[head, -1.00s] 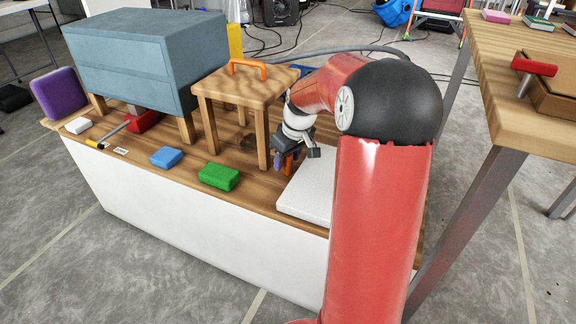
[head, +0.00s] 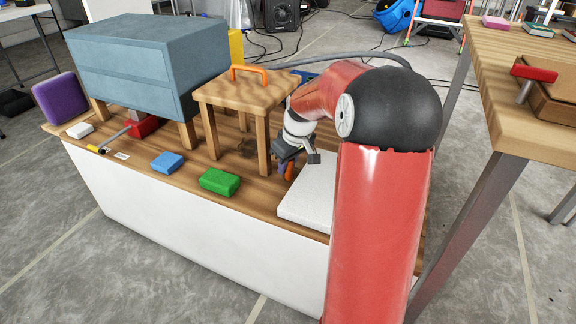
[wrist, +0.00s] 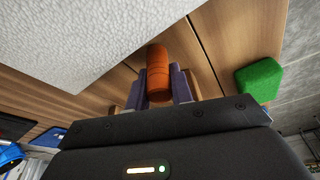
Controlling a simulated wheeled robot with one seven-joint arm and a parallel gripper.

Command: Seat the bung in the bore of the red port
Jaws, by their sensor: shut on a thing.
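My gripper (head: 287,166) is shut on an orange cylindrical bung. In the wrist view the bung (wrist: 159,75) sits between the purple finger pads, its far end pointing away from my palm. In the head view the bung (head: 289,172) shows only as a small orange patch below the jaws, beside the white slab. A red block that appears to be the red port (head: 143,127) is under the blue-grey cabinet, well to the left of my gripper. Its bore cannot be made out.
A wooden stool (head: 247,93) with an orange handle stands between my gripper and the blue-grey cabinet (head: 130,60). A green block (head: 219,182), a blue block (head: 167,163) and a yellow-handled tool (head: 97,149) lie along the front.

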